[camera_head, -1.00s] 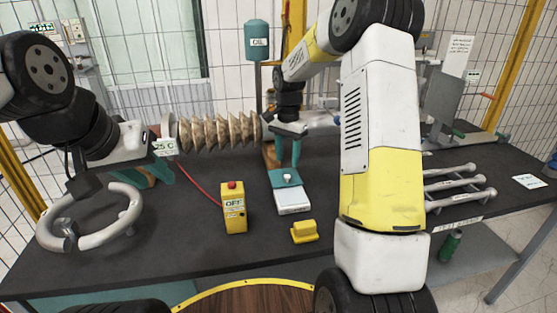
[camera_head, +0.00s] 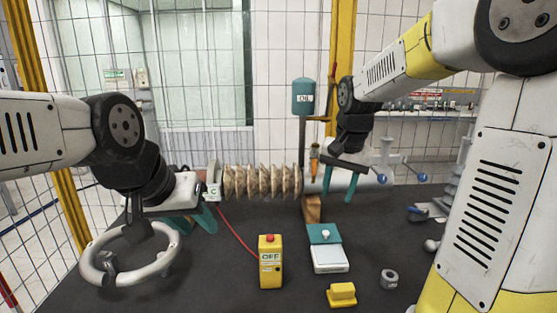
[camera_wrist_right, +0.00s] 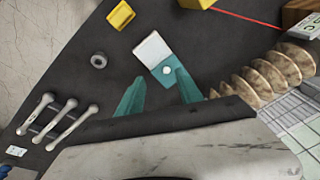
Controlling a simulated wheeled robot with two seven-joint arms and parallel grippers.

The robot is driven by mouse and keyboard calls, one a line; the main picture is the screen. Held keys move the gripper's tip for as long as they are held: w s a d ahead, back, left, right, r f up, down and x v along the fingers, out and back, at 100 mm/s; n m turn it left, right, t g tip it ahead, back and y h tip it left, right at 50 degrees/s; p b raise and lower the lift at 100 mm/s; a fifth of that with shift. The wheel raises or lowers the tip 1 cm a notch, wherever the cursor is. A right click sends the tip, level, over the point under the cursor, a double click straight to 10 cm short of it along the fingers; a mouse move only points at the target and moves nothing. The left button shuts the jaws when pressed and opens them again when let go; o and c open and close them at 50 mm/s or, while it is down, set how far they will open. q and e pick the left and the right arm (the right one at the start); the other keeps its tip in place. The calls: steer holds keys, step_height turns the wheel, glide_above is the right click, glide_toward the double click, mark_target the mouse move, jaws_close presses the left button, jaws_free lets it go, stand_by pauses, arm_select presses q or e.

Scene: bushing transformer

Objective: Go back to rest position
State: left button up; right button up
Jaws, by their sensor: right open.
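My right gripper (camera_head: 340,186) hangs above the far middle of the dark table in the head view, with its teal fingers apart and nothing between them. In the right wrist view the same gripper (camera_wrist_right: 158,76) shows two spread fingers, with the white and teal device seen beyond them. My left gripper (camera_head: 192,221) is at the left, its teal fingers low beside the bushing's left end and behind the pale ring (camera_head: 98,270). Its fingertips are partly hidden, so its grip is unclear.
The ribbed bushing (camera_head: 262,182) lies at the back. A yellow OFF box (camera_head: 270,262), a white and teal device (camera_head: 330,258), a yellow block (camera_head: 341,294) and a nut (camera_head: 389,278) are in front. Several metal rods (camera_wrist_right: 52,118) lie at one side. A yellow post (camera_head: 341,60) stands behind.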

steer(key=s+r+n+t, duration=0.1)
steer(key=s+n, duration=0.1)
steer(key=s, duration=0.7)
steer(key=s+a+r+n+t+y, duration=0.1)
steer(key=s+n+t, duration=0.1)
steer(key=s, duration=0.7)
steer(key=shift+a+r+n+t+y, duration=0.2)
steer(key=shift+r+n+t+y, duration=0.15)
steer(key=shift+n, duration=0.25)
